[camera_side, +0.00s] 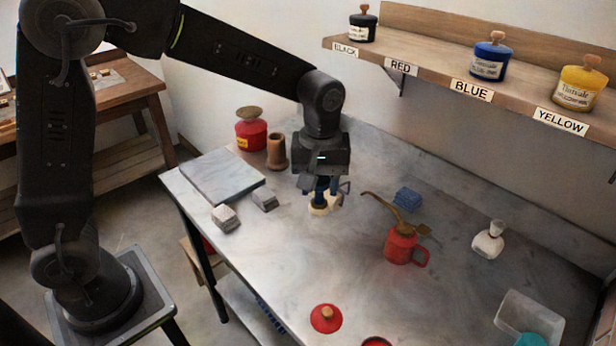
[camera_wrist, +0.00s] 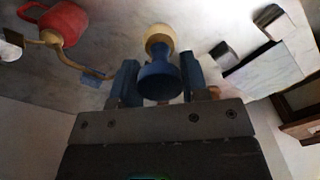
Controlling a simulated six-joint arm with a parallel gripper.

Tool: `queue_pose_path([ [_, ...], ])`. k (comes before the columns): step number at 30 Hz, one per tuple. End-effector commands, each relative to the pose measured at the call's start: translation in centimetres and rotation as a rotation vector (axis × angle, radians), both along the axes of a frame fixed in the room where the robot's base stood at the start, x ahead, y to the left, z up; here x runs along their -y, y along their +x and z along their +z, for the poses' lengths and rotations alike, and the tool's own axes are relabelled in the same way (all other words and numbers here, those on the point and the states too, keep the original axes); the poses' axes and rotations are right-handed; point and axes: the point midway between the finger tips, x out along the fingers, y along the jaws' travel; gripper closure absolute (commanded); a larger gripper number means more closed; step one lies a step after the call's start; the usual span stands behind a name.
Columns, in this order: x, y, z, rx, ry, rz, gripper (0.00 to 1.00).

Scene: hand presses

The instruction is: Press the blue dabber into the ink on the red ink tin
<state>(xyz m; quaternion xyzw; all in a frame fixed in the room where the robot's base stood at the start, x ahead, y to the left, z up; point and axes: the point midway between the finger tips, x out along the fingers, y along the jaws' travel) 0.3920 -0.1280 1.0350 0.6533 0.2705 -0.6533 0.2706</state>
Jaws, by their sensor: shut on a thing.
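The blue dabber (camera_wrist: 159,82) stands between the fingers of my gripper (camera_wrist: 159,62) in the wrist view, its round cream pad pointing away from the wrist. In the side view my gripper (camera_side: 322,188) is shut on it, and the cream pad (camera_side: 320,207) shows just below the fingers, close to the metal bench; I cannot tell if it touches. A red tin (camera_side: 376,342), probably the red ink tin, is cut off at the bottom edge, so its ink is mostly hidden. A red lid with a wooden knob (camera_side: 326,318) lies left of it, well away from my gripper.
A red oil can (camera_side: 405,247) with a long spout stands right of my gripper. A slab (camera_side: 222,176), grey blocks (camera_side: 225,217) and red pot (camera_side: 251,132) are left.

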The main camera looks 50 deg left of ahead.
Motion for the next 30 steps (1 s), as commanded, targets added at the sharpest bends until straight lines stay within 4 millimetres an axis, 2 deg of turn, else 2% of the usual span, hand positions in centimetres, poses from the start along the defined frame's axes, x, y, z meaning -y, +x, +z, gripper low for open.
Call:
queue_pose_path([
  [1,2.5,-0.3,0.0,-0.001,-0.001,-0.014,0.83],
  [3,5.8,-1.0,-0.1,-0.001,0.0,-0.015,0.83],
  [9,14.6,-4.2,-0.2,-0.001,0.0,-0.013,0.83],
  [12,18.2,-6.2,-0.2,-0.003,0.001,-0.011,0.83],
  [15,20.9,-8.0,-0.3,-0.002,0.002,-0.007,0.83],
  [18,22.6,-9.3,-0.3,-0.001,0.001,-0.004,0.83],
  [21,23.6,-10.1,-0.3,-0.001,0.001,-0.001,0.83],
  [26,23.9,-10.4,-0.9,-0.003,0.003,0.002,0.83],
  [30,23.9,-10.4,-2.2,-0.003,0.003,0.002,0.83],
])
